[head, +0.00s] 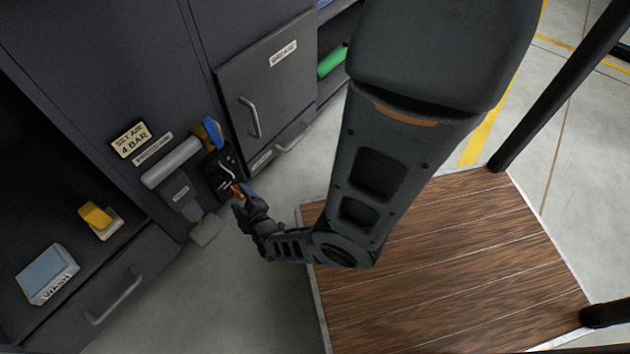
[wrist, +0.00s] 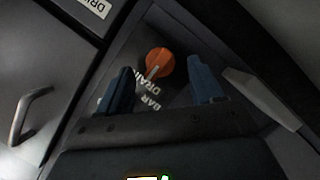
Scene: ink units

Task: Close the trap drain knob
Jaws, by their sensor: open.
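The orange round drain knob (wrist: 160,61) shows in the wrist view on a dark panel, with a pale stem or pointer at its lower left. White lettering reading "BAR DRAIN" lies beside it, partly hidden by my gripper. My gripper (wrist: 163,78) is open, with its two blue-grey fingers apart on the left and right of the knob's lower side. I cannot tell whether they touch it. In the head view my gripper (head: 236,194) is low in front of the dark trap unit (head: 218,172). A small orange patch shows there, and the knob is mostly hidden.
A pale cylinder (head: 171,163) and a blue handle (head: 212,132) sit beside the unit. A WASH box (head: 47,275) and a yellow block (head: 95,215) lie on the left shelf.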

